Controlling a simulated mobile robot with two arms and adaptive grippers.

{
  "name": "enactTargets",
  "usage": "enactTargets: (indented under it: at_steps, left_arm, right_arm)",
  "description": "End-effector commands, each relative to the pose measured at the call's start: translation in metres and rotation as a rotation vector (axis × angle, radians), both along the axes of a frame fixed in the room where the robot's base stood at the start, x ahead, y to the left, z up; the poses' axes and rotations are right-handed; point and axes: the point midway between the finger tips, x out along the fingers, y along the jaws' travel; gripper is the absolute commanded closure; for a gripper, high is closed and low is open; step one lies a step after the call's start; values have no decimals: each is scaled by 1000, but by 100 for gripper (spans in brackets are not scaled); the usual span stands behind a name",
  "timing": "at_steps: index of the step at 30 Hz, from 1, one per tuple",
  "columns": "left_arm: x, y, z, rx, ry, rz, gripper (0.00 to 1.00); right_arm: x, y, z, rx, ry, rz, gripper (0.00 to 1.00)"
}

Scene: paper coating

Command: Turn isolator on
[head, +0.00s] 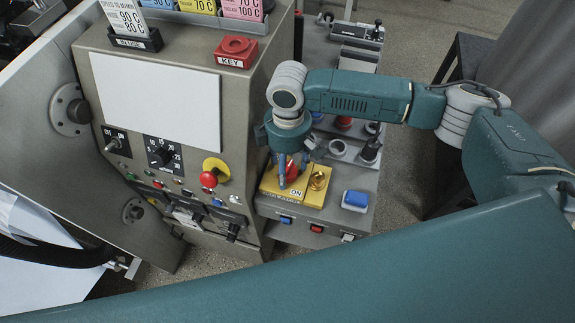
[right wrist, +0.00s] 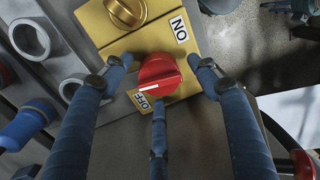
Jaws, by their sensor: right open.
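The isolator is a yellow panel (head: 318,196) with a red knob (head: 292,173) and ON and OFF labels, on the grey console. In the right wrist view the red knob (right wrist: 158,75) has a white line pointing down-left, near the OFF label (right wrist: 142,101); the ON label (right wrist: 180,29) is above right. My right gripper (head: 285,164) is open above the knob. In the right wrist view its three blue fingers are spread around the knob, with gaps visible. Whether any finger touches the knob cannot be told. My left gripper is not in view.
A brass knob (head: 319,180) sits beside the red one on the yellow panel.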

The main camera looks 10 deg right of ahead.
Motion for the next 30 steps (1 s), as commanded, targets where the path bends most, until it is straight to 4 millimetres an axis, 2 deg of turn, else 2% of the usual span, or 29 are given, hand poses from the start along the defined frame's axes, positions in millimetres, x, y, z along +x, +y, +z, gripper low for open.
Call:
enactTargets:
  at_steps: [5,8,15,21,30]
  left_arm:
    - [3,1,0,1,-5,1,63]
    - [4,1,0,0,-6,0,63]
    - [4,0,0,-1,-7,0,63]
    - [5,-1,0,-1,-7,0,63]
    - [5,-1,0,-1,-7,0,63]
  right_arm:
    - [1,0,9,0,-1,0,40]
    - [2,0,25,1,-3,0,40]
    - [5,-1,77,0,-4,1,40]
    - [7,-2,109,0,-2,1,40]
    - [6,-3,120,-1,0,0,40]
